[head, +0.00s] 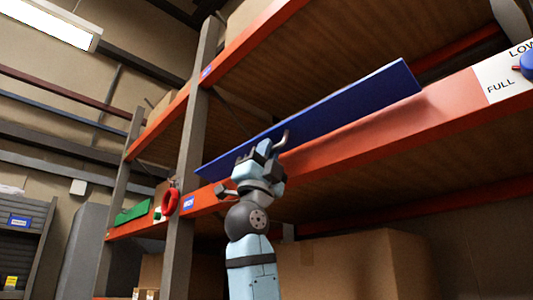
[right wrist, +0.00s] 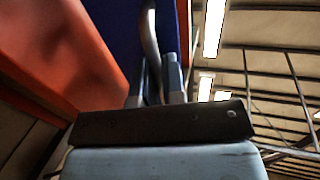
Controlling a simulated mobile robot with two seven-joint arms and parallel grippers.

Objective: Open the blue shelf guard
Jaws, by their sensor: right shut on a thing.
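The blue shelf guard (head: 340,112) is a long flat panel along the orange front beam of the middle shelf in the head view. I cannot tell exactly how far it is tilted. A grey bar handle (head: 283,141) stands out from its face. My right gripper (head: 264,151) is at this handle, on the guard's near side. In the right wrist view, the two fingers (right wrist: 158,82) are shut around the curved grey handle (right wrist: 150,40), with the blue guard (right wrist: 115,25) behind it. My left gripper is not in view.
The orange beam (head: 400,132) runs just below the guard, with a white label plate and blue knob (head: 527,65) at right. A grey upright post (head: 190,150) stands left. Cardboard boxes (head: 350,268) fill the space below.

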